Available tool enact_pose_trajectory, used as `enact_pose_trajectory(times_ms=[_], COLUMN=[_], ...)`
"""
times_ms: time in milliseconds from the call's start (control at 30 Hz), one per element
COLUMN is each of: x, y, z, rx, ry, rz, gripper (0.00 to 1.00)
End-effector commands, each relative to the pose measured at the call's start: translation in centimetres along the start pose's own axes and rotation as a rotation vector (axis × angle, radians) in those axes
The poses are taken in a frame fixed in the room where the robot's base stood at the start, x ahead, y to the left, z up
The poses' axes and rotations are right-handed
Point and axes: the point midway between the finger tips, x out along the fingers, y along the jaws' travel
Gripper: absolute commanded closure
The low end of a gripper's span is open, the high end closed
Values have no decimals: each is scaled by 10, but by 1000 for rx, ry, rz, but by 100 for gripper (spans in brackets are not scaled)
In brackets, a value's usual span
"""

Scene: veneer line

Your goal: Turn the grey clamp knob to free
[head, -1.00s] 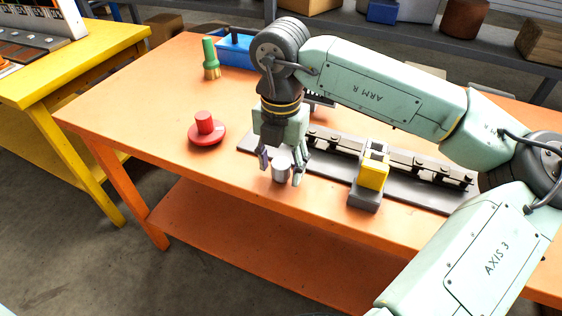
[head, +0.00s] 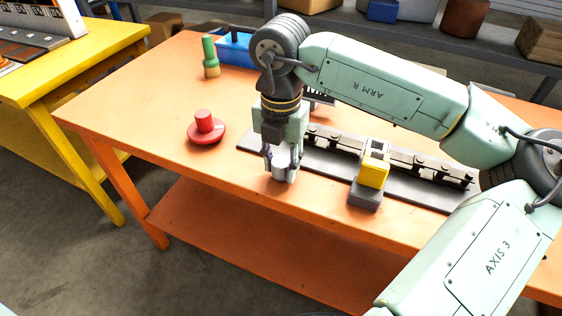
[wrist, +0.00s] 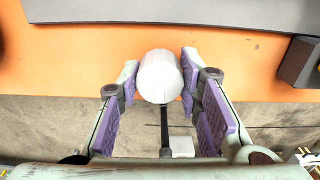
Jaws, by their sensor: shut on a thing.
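The grey clamp knob (head: 281,166) is a short light cylinder near the front edge of the orange table. In the wrist view the knob (wrist: 159,78) looks near white and sits between the two purple-padded fingers. My gripper (head: 282,172) points down over the knob and is shut on it, with a finger at each side; in the wrist view the gripper (wrist: 160,92) shows the same. Any marking on the knob, and what lies under it, cannot be made out.
A grey rail fixture (head: 420,187) runs behind and right of the knob, with a yellow block (head: 373,172) on a dark base. A red knob on a disc (head: 205,128) stands left. A green-handled brush (head: 210,58) and blue toolbox (head: 235,49) are farther back.

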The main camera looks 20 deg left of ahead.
Motion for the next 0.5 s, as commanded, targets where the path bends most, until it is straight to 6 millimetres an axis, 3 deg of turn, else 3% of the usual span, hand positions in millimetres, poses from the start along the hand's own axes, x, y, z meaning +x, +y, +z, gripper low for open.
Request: enact_pose_trajectory(times_ms=[500], x=[4], y=[0], z=[0], rx=[-372], ry=[-2], rz=[0], gripper=[96])
